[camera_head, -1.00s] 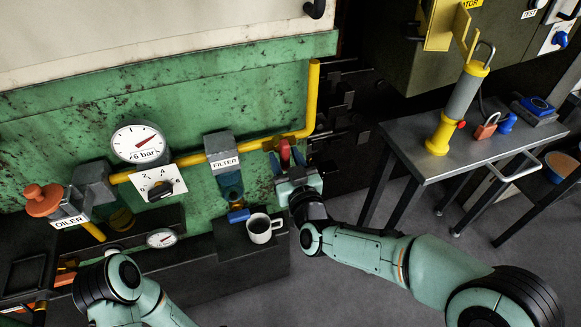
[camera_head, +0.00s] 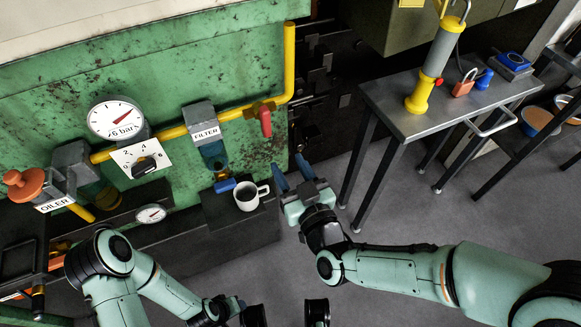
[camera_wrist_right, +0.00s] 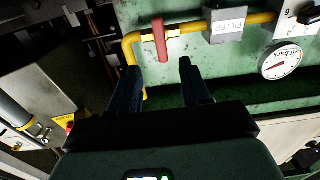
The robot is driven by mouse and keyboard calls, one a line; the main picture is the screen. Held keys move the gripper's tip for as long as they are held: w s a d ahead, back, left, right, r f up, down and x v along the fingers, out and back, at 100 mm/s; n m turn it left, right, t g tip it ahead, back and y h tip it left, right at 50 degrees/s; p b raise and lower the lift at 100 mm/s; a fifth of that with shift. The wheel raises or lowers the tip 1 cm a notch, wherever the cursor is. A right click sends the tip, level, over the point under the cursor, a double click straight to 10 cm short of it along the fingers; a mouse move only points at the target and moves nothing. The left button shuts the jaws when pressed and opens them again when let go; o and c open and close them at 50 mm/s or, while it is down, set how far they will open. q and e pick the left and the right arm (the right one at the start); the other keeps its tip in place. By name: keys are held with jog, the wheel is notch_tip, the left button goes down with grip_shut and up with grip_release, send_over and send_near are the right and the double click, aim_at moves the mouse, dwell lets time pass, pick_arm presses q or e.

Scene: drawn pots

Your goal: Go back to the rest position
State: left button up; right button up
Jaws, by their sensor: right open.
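My right gripper (camera_head: 291,172) is open and empty. It is in front of the green machine's right end, below and to the right of the red valve handle (camera_head: 265,121), apart from it. In the right wrist view, the two dark fingers (camera_wrist_right: 160,72) are spread with nothing between them. The red handle (camera_wrist_right: 160,39) hangs down from the yellow pipe (camera_wrist_right: 185,27) beyond the fingertips. My left arm (camera_head: 130,280) shows at the lower left of the head view; its gripper cannot be made out there.
A white mug (camera_head: 249,195) stands on a dark ledge left of my right gripper. A gauge (camera_head: 116,117), a filter (camera_head: 201,121) and an oiler (camera_head: 57,182) line the machine. A metal table (camera_head: 395,110) stands at right. Floor between is clear.

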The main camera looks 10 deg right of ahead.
dwell(0.3)
